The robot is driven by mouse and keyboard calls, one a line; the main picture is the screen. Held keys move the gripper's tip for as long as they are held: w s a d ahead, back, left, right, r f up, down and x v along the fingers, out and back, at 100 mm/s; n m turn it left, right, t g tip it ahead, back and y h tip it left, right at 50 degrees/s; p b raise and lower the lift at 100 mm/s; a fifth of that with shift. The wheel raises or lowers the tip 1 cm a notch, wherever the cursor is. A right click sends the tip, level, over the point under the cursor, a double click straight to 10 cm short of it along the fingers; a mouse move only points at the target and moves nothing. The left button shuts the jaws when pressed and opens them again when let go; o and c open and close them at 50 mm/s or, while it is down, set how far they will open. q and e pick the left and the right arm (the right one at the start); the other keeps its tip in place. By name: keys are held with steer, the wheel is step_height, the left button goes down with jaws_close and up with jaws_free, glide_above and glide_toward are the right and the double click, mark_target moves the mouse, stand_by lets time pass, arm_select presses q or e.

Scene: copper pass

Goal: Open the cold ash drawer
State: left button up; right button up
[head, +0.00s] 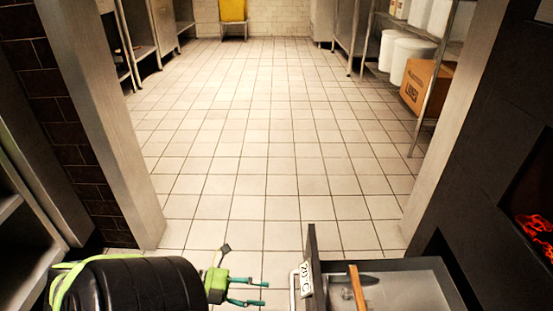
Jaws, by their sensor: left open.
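The ash drawer (400,293) is at the bottom right, standing out from the dark unit on the right so that its grey inside shows. Its dark front panel (313,246) carries a white label reading about "20 C" (306,279). A pale bar handle (293,288) is on the front's left side. My left gripper (264,293) is open and empty, its teal fingers pointing right at the handle with a small gap apparent. The drawer's lower part is cut off by the picture edge. My right gripper is not in view.
A wooden-handled tool (357,288) lies in the drawer. Glowing embers (536,232) show in the dark unit at right. Metal posts (105,125) flank a clear tiled floor (270,140). Shelves with a cardboard box (425,88) stand at back right, a yellow item (232,11) far back.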

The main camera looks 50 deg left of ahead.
arm_select(q)
steer(key=v, duration=0.4)
steer(key=shift+a, duration=0.1)
stand_by(0.5)
